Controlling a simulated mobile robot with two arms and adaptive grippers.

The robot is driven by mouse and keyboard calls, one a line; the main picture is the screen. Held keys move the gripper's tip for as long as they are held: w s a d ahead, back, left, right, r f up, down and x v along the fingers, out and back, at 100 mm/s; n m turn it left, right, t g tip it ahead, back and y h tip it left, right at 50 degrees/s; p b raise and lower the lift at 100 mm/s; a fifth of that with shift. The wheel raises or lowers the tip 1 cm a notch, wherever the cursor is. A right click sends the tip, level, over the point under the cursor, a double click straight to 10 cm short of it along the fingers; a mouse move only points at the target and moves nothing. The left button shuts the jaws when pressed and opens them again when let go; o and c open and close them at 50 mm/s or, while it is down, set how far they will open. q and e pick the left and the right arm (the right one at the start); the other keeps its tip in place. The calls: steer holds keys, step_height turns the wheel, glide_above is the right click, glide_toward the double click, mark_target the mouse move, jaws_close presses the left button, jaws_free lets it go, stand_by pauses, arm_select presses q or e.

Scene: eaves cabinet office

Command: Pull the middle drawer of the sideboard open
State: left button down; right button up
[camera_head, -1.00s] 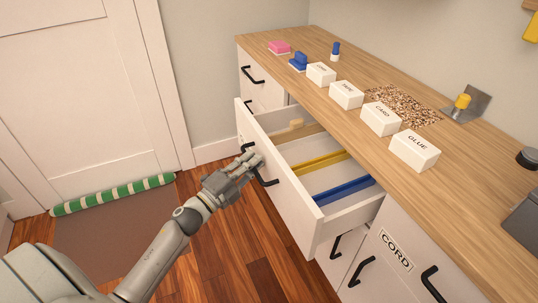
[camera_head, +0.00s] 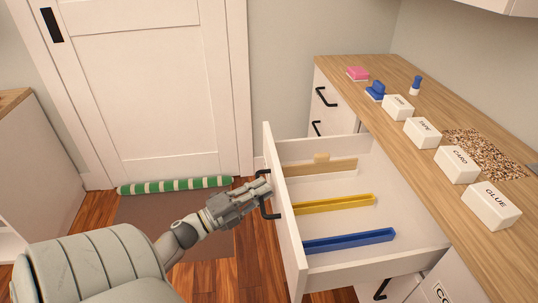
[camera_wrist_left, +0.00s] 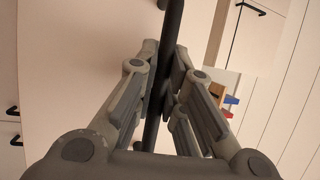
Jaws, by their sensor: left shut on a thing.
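The sideboard (camera_head: 340,66) stands at the right with a wooden top. Its middle drawer (camera_head: 288,232) is pulled far out, and its inside shows. In it are a wooden strip (camera_head: 318,168), a yellow strip (camera_head: 335,204) and a blue strip (camera_head: 350,240), lying crosswise. My left gripper (camera_head: 262,188) is shut on the drawer's black bar handle (camera_head: 267,212). In the left wrist view the handle (camera_wrist_left: 172,35) runs between the fingers (camera_wrist_left: 165,85). My right gripper is not in view.
White boxes labelled TAPE (camera_head: 423,132), CARD (camera_head: 457,164) and GLUE (camera_head: 491,206), a pink block (camera_head: 357,73) and a blue brush-like item (camera_head: 376,90) stand on top. A green-striped roll (camera_head: 175,186) lies at the door (camera_head: 160,100). Wooden floor is open left of the drawer.

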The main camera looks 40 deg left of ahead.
arm_select(q)
steer(key=shift+s+a, duration=0.1)
steer(key=shift+s, duration=0.05)
steer(key=c, duration=1.8)
jaws_free()
steer(key=shift+s, duration=0.1)
steer(key=v, duration=1.1)
steer(key=shift+s, duration=0.4)
steer(key=shift+a+f, duration=0.1)
